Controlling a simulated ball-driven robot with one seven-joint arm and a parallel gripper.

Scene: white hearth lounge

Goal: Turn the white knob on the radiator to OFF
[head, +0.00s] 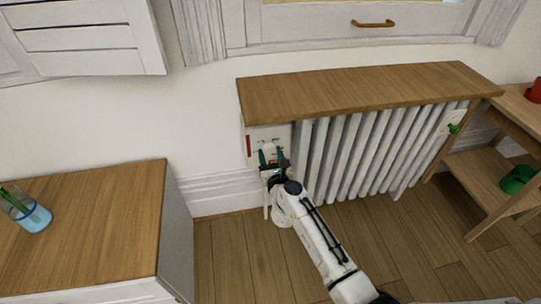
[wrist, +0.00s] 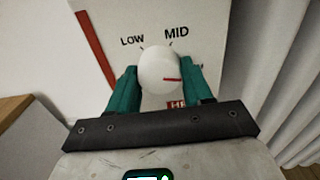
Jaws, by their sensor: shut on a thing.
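The white knob (wrist: 157,66) is round and sits on a pale panel (wrist: 205,25) at the left end of the white radiator (head: 345,150). A red pointer line on the knob points right, slightly downward. LOW is printed above left and MID above right. Red lettering below right is partly hidden by a finger, and I see no OFF label. My gripper (head: 270,154) reaches the panel; in the wrist view its two green fingers stand on either side of the knob, shut on it. In the head view the knob is hidden by the gripper.
A wooden shelf (head: 365,88) tops the radiator. A green valve knob (head: 454,128) is at its right end. A wooden cabinet (head: 90,225) with a glass (head: 35,217) stands left. A wooden stand (head: 480,175) with a green bowl (head: 517,179) is right. The floor between is clear.

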